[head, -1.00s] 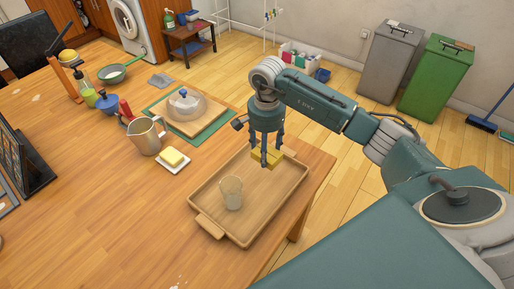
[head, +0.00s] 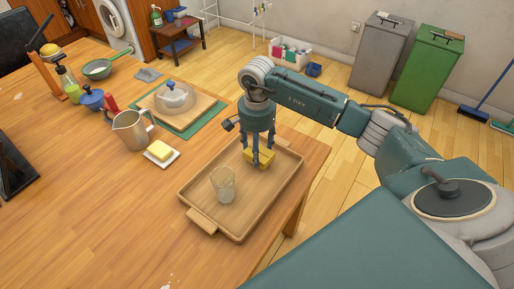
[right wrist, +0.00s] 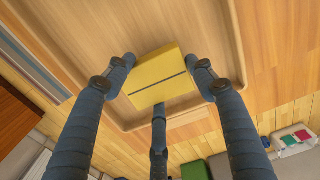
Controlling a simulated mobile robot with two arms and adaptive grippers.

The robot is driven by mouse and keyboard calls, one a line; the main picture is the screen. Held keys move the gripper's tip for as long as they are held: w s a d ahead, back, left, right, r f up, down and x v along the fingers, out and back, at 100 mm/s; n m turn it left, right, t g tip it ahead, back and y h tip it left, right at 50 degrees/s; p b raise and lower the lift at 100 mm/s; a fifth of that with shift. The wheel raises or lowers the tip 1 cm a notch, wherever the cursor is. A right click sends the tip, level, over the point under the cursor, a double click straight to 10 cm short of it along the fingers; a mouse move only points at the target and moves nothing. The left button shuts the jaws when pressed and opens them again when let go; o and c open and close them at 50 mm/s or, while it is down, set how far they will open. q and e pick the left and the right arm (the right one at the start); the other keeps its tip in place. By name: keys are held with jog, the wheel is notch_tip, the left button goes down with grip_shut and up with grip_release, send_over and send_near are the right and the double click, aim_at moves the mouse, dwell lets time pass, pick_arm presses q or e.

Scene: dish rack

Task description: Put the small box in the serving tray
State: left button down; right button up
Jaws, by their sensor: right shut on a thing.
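The small yellow box (head: 262,159) is between the fingers of my right gripper (head: 257,161), which is shut on it. In the right wrist view the box (right wrist: 160,76) has a dark line across it and lies between the fingertips. The wooden serving tray (head: 207,205) is on the table near its right edge. The box is over the inside of the tray, toward its far end; I cannot tell if it touches the tray floor. My left gripper is not in view.
A clear glass (head: 223,184) stands in the near part of the tray. Left of the tray are a butter dish (head: 162,153) and a metal jug (head: 131,131). A board with a glass dome (head: 174,97) is behind. The tray's middle is clear.

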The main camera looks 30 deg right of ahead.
jog(key=shift+f, duration=0.15)
jog(key=shift+f+b, duration=0.7)
jog(key=shift+f, duration=0.05)
jog(key=shift+f, duration=0.2)
dwell(0.4)
jog(key=o, duration=1.3)
jog(key=shift+r, duration=0.1)
notch_tip(320, 180, up, 12)
jog(key=shift+f, duration=0.1)
grip_shut()
